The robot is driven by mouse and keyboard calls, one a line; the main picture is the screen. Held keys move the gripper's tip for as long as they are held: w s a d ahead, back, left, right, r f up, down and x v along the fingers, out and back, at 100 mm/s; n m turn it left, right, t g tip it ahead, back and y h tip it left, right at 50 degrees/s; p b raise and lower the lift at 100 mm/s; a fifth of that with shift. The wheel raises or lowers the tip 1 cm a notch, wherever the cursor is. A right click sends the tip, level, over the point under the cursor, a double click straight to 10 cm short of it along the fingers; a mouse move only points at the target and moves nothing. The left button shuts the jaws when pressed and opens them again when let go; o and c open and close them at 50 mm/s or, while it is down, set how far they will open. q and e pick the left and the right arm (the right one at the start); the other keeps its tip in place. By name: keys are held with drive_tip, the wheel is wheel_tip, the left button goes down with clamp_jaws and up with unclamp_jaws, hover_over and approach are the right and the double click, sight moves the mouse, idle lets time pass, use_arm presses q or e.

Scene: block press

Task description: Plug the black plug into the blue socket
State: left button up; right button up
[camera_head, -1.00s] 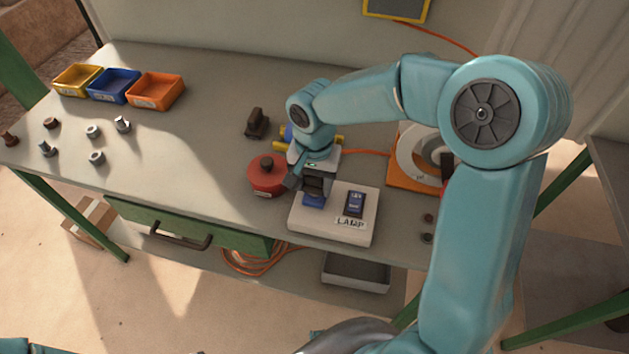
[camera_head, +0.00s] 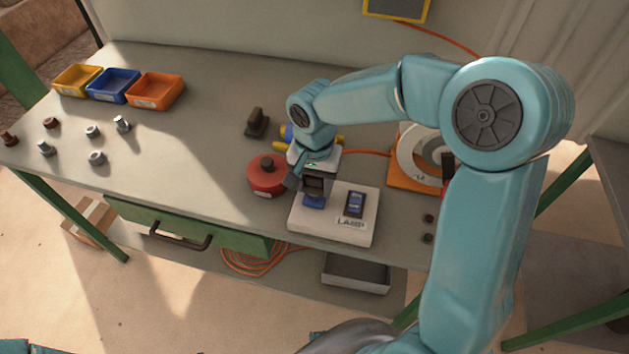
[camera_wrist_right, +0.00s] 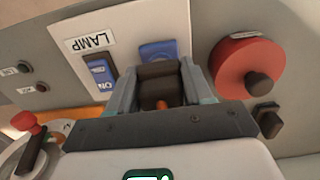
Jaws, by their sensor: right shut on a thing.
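The black plug (camera_head: 314,183) is between the fingers of my right gripper (camera_head: 311,180), which is shut on it. In the right wrist view the dark plug (camera_wrist_right: 160,80) sits between the two fingers, with an orange bit at its near end. The blue socket (camera_head: 313,202) is on the left part of a white box. In the right wrist view the socket (camera_wrist_right: 158,49) shows just beyond the plug. The plug is at the socket and covers part of it; I cannot tell whether it is seated. My left gripper is out of view.
The white box (camera_head: 334,232) carries a blue rocker switch (camera_head: 355,202) and a LAMP label. A red round part (camera_head: 266,178) with a dark knob stands close left of my gripper. An orange-based dial unit (camera_head: 400,178) is at right. Coloured bins (camera_head: 113,84) and loose bolts lie far left.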

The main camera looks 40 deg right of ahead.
drive_tip(key=shift+f+b, duration=0.45)
drive_tip(key=shift+f, duration=0.15)
drive_tip(key=o, duration=1)
drive_tip(key=shift+o, duration=0.2)
drive_tip(key=shift+r, duration=0.1)
wheel_tip(320, 180, up, 16)
drive_tip(key=shift+r+p, duration=0.15)
drive_tip(key=shift+p, duration=0.25)
drive_tip(key=shift+s, duration=0.1)
